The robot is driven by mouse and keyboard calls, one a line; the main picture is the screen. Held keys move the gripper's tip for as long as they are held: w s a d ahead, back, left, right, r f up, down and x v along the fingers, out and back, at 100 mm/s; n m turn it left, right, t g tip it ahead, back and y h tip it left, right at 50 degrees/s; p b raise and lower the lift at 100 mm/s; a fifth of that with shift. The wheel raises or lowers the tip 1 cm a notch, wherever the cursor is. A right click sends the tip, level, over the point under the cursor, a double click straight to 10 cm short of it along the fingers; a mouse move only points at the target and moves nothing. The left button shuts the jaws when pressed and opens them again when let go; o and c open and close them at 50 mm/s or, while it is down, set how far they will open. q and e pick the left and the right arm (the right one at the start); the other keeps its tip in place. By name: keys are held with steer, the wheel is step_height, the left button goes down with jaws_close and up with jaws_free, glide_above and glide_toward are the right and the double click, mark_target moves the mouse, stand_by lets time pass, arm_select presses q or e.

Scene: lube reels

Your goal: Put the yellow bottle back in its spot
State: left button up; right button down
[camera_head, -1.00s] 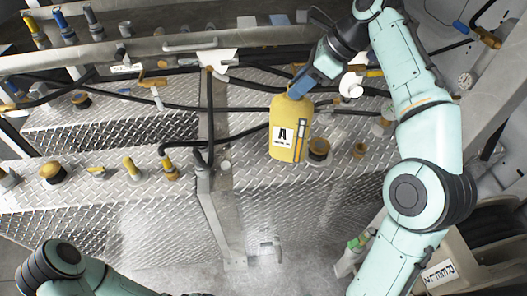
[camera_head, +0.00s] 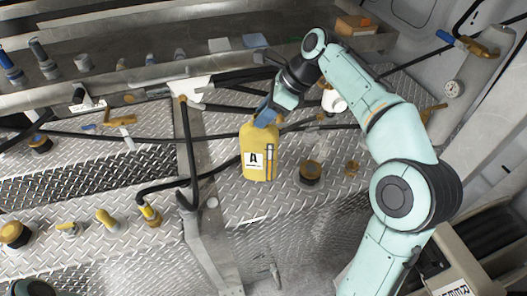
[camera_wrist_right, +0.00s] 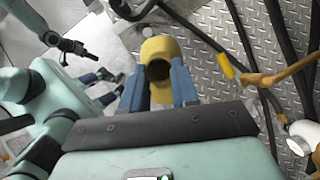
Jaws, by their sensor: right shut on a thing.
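The yellow bottle (camera_head: 257,152) has a white label with a black A and hangs upright in front of the diamond-plate panel in the head view. My right gripper (camera_head: 266,117) is shut on its top from above. In the right wrist view the blue fingers of that gripper (camera_wrist_right: 159,88) flank the bottle's round neck (camera_wrist_right: 160,50). I cannot tell whether the bottle's base touches the plate. My left gripper is out of the head view; a teal arm with a dark end (camera_wrist_right: 66,46) shows in the wrist view, its jaws unclear. No empty spot for the bottle can be made out.
A dark-topped cap (camera_head: 311,172) stands right of the bottle. Black hoses and a grey post (camera_head: 208,245) are to its left, with yellow-tipped fittings (camera_head: 150,213) beyond. A metal shelf (camera_head: 100,80) runs along the back. Bare plate (camera_head: 265,210) lies below the bottle.

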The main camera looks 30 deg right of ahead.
mark_target(264, 150)
steer(key=f+b, duration=0.1)
steer(key=f, duration=0.7)
steer(key=shift+s+b, duration=0.2)
steer(key=shift+b, duration=0.2)
steer(key=shift+w+f, duration=0.3)
steer(key=shift+f, duration=0.2)
steer(key=shift+s+f+b, duration=0.1)
steer(key=shift+f+b, duration=0.35)
steer(key=shift+f, duration=1.35)
arm_select(q)
steer(key=shift+g, duration=0.3)
steer(key=s+f, duration=0.4)
steer(key=shift+s, duration=0.1)
arm_select(e)
steer(key=shift+f, duration=0.2)
steer(key=c, duration=1)
jaws_free()
steer(key=shift+o, duration=0.8)
arm_select(q)
steer(key=shift+f, duration=0.1)
